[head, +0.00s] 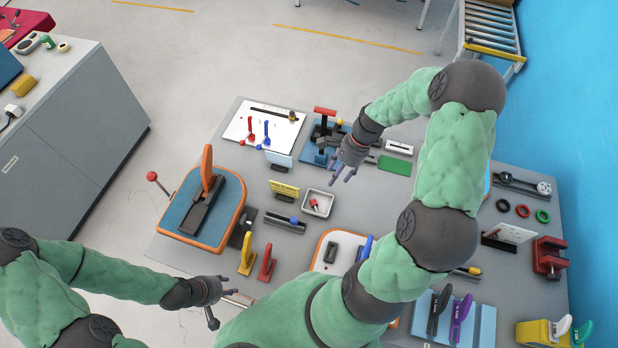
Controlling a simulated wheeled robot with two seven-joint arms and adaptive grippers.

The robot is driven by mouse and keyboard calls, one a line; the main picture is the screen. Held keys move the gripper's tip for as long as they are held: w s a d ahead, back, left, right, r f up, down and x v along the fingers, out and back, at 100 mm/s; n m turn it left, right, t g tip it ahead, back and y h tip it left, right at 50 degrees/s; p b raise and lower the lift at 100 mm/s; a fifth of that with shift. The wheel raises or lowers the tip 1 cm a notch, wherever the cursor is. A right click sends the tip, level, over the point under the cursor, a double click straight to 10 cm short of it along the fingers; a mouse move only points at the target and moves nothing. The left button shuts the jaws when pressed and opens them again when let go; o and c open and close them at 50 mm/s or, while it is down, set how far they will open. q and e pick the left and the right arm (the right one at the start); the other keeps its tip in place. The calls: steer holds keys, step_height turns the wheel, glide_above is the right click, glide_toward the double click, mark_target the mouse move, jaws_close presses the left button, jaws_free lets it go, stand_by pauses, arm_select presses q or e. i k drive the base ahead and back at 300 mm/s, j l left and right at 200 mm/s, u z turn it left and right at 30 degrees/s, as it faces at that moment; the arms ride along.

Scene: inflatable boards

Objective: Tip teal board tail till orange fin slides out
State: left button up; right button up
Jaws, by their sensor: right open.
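The teal board tail (179,207) has an orange rim and lies at the left side of the grey table. The orange fin (207,168) stands upright in a long black fin box (205,208) on the board. My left gripper (218,300) is at the table's front left edge, below and apart from the board; whether its fingers are open or shut is unclear. My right gripper (342,174) is open and empty above the middle of the table, to the right of the board.
A red-knobbed lever (153,177) stands at the board's left. A yellow fin (246,258) and a red fin (267,264) stand in front of it. A small grey tray (318,204) and a white board (340,245) lie to the right. My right arm covers much of the table's right half.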

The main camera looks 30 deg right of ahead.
mark_target(207, 223)
steer(key=k+j, duration=0.45)
steer(key=j, duration=0.25)
steer(key=k+j, duration=0.25)
steer(key=j, duration=0.1)
